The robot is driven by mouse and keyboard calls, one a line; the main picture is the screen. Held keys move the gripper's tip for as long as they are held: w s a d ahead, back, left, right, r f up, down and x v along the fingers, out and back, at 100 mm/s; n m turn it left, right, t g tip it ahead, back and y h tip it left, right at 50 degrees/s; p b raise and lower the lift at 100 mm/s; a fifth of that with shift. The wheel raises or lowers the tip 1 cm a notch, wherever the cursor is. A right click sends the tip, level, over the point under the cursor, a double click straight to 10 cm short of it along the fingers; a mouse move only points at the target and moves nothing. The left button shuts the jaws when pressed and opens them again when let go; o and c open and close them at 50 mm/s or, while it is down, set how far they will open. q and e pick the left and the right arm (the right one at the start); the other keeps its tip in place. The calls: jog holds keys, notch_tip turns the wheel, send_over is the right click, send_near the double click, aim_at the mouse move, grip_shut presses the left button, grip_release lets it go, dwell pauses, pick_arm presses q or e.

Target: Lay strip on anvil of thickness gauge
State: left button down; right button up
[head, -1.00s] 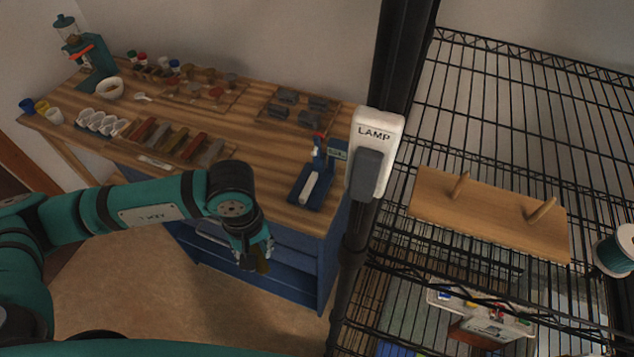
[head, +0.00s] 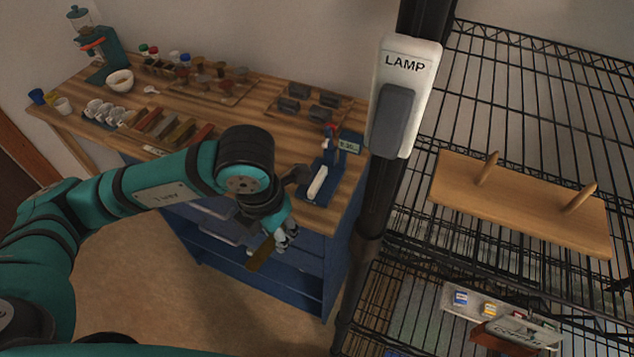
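The thickness gauge (head: 342,141) stands near the right end of the wooden bench, a blue device with a small display. A pale, whitish bar lies along its blue base; I cannot tell whether this is the anvil. My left gripper (head: 272,246) hangs in front of the bench's front edge, lower left of the gauge in the picture. It appears shut on a brownish-yellow strip (head: 260,255), which sticks out to the lower left, apart from the gauge. The fingers partly hide the strip's upper end. My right gripper is out of view.
A rack of coloured strips (head: 178,133) lies on the bench (head: 262,108), partly behind my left arm. Dark blocks on a tray (head: 312,105) sit behind the gauge. A black post with a LAMP switch (head: 404,100) and wire shelving (head: 520,110) stand close on the right.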

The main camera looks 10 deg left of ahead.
pick_arm(q)
jog(key=shift+d+r+n, duration=0.1)
jog(key=shift+n, duration=0.7)
jog(key=shift+w+r, duration=0.15)
jog(key=shift+w, duration=0.15)
jog(key=p, duration=0.5)
send_over(319, 177)
notch_tip(319, 177, down, 3)
jog(key=shift+s+f+p, duration=0.1)
jog(key=shift+f+p, duration=0.05)
jog(key=shift+p, duration=0.8)
jog(key=shift+f, duration=0.35)
jog(key=c, duration=1.6)
grip_release()
jog(key=shift+b, duration=0.3)
jog(key=o, duration=0.5)
